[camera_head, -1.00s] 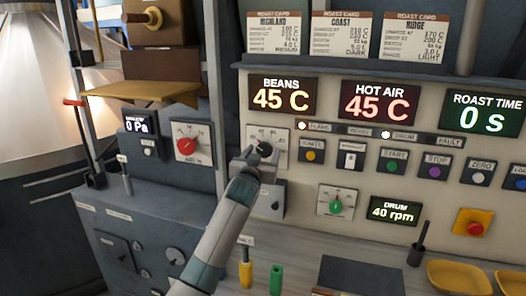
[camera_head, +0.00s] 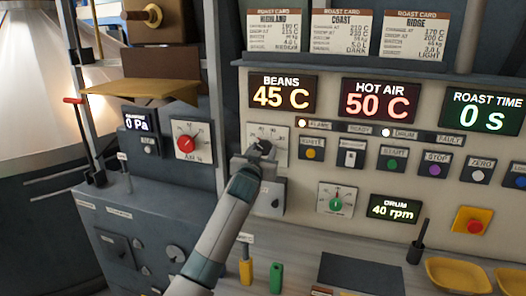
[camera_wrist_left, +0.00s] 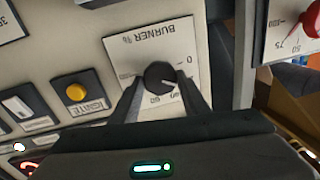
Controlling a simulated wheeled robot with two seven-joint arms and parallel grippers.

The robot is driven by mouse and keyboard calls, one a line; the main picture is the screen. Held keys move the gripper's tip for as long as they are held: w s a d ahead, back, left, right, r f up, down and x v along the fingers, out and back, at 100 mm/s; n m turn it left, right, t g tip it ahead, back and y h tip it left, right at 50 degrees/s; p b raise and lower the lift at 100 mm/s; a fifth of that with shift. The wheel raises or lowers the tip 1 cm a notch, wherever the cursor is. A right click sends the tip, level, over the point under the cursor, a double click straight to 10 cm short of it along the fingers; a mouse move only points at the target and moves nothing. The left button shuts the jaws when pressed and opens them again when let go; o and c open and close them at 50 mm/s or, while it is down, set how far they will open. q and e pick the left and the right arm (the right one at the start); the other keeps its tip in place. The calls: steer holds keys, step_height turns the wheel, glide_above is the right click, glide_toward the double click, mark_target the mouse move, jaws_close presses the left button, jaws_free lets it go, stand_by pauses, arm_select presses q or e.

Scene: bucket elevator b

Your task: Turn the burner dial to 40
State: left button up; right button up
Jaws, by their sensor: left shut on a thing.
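The burner dial is a black round knob on a white plate (camera_head: 280,136) marked with numbers. My left gripper (camera_head: 258,154) reaches it from below and covers part of the plate. In the left wrist view the knob (camera_wrist_left: 160,75) sits between the two fingers of my left gripper (camera_wrist_left: 160,86), which are shut on its sides. The plate reads "BURNER %" (camera_wrist_left: 153,37) upside down there. A white pointer mark shows on the knob, but I cannot read its exact value. My right gripper is not in view.
The hot air display (camera_head: 380,101) reads 50 C and the beans display (camera_head: 282,98) 45 C. A red air dial (camera_head: 187,142) is to the left, a green drum dial (camera_head: 336,203) below right. The ignite button (camera_head: 311,153) is close on the right.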

arm_select(q)
steer(key=m, duration=0.3)
steer(key=shift+f+m, duration=0.15)
steer(key=shift+m, duration=0.15)
steer(key=shift+m+t+h, duration=0.3)
steer(key=shift+m+h, duration=0.1)
steer(key=shift+m, duration=1.7)
steer(key=o, duration=1.1)
steer(key=shift+c, duration=0.2)
steer(key=shift+s, duration=0.15)
